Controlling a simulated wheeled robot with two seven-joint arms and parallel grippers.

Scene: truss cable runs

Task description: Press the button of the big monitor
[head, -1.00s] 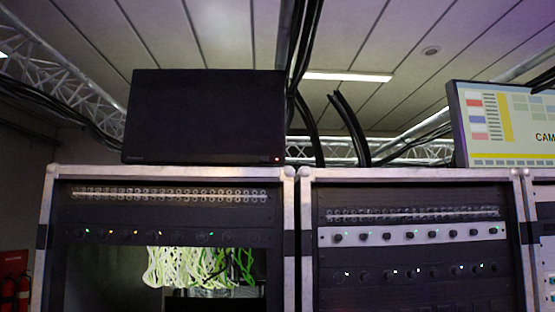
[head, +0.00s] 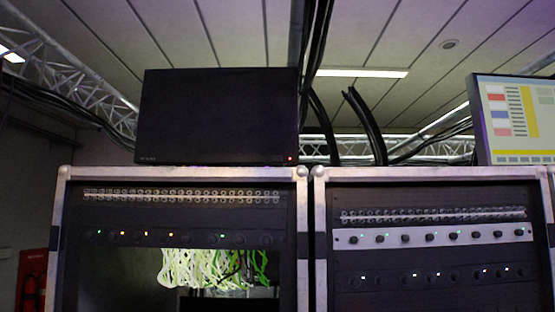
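The big monitor (head: 218,115) is black and its screen is dark. It stands on top of the left rack case. A small red light (head: 290,159) glows at the lower right corner of its frame, where the button seems to be; the button's shape is too small to make out. Neither of my grippers is in the head view.
The left rack (head: 180,210) has a patch row, small lights and green cables in an opening. The right rack (head: 430,215) has a light panel of knobs. A lit monitor (head: 515,118) stands at the right. Black cables (head: 362,125) hang behind. A red extinguisher (head: 31,293) is at lower left.

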